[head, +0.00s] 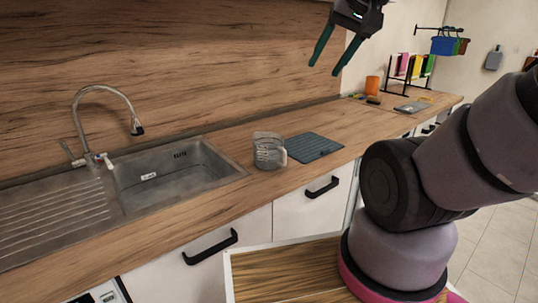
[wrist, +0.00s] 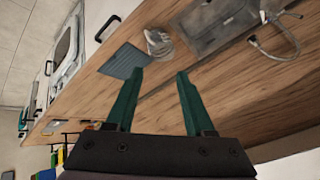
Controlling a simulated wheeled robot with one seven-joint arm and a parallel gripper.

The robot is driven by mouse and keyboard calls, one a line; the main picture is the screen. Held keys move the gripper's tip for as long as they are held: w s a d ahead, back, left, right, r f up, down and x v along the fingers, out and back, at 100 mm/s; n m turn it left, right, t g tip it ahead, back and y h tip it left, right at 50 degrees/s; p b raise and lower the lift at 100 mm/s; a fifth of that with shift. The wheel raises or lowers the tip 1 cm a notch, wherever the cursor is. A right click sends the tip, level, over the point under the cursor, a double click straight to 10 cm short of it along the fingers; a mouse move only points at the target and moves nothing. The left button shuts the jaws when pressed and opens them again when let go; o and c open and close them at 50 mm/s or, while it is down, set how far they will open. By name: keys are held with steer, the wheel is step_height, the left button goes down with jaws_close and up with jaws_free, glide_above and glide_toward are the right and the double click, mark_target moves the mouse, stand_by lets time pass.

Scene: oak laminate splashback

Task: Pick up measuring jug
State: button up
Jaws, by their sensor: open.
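The measuring jug (head: 269,151) is a clear, greyish jug standing upright on the wooden counter, just right of the sink. Its handle points to the right in the head view. In the wrist view the jug (wrist: 159,43) shows beyond the fingertips, between and above them. My gripper (head: 328,70) is open and empty, high above the counter and to the right of the jug. Its two green fingers (wrist: 161,73) are spread wide in the wrist view.
A dark blue-grey mat (head: 313,147) lies right of the jug. The steel sink (head: 170,173) with a curved tap (head: 108,105) is to the left. An orange cup (head: 372,85) and a rack of coloured boards (head: 410,66) stand farther along the counter.

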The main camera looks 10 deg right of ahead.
steer(key=w+d+f+n+g, duration=0.1)
steer(key=w+f+g, duration=0.3)
steer(key=w+f, duration=0.45)
steer(key=t+y, duration=0.4)
steer(key=y, duration=0.9)
glide_toward(272, 154)
steer(key=a, duration=0.1)
steer(key=w+a+r, duration=0.1)
steer(key=a, duration=0.1)
steer(key=w+a, duration=0.1)
steer(key=shift+w+a+r, duration=0.15)
steer(key=shift+a+r, duration=0.15)
steer(key=shift+r, duration=0.1)
jaws_close()
steer(key=shift+d+f, duration=0.1)
steer(key=shift+f, duration=0.05)
